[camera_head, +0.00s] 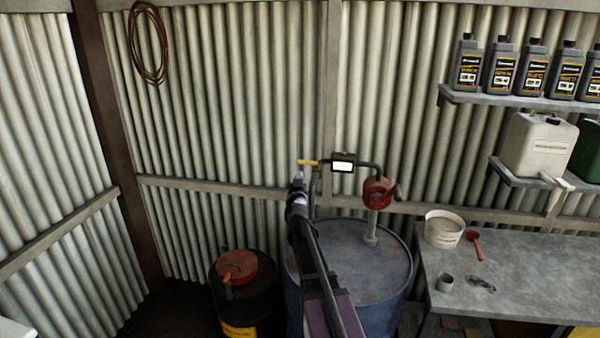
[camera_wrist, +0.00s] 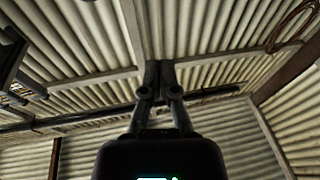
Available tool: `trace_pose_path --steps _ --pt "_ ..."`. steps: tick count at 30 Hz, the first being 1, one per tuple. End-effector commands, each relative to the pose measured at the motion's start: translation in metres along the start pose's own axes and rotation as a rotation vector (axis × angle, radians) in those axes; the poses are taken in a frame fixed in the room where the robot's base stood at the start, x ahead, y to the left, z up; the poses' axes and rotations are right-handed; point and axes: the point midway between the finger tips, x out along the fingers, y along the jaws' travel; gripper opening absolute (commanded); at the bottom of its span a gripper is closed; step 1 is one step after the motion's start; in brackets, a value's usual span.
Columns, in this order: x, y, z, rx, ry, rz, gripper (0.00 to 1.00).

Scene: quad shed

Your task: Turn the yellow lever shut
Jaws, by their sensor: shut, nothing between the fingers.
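The yellow lever (camera_head: 309,162) is a small bar lying roughly level at the left end of the dark pipework above the blue drum, beside a small meter with a lit display (camera_head: 343,163). My gripper (camera_head: 298,177) is just below and left of the lever in the head view, pointing up. Its fingers are shut with nothing between them. I cannot tell whether they touch the lever. In the wrist view the closed fingers (camera_wrist: 158,68) stand against corrugated wall, and I cannot make out the lever there.
The blue drum (camera_head: 390,265) carries a red pump (camera_head: 377,193) right of the meter. A dark drum (camera_head: 262,300) with a red top item stands to the left. A workbench (camera_head: 530,275) with a white tub (camera_head: 444,229) is at right, below shelves of bottles (camera_head: 502,68).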

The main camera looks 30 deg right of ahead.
Motion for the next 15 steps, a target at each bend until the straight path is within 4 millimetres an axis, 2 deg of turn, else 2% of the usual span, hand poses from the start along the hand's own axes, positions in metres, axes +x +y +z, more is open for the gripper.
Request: trace_pose_path --steps 1,5,15 --pt "-0.0075 -0.0001 0.0004 0.000 0.000 0.000 0.00" --pt "-0.0148 -0.0010 0.0002 0.001 0.000 0.000 0.00" --pt "-0.0167 -0.0015 -0.0001 0.000 0.000 0.000 0.00"
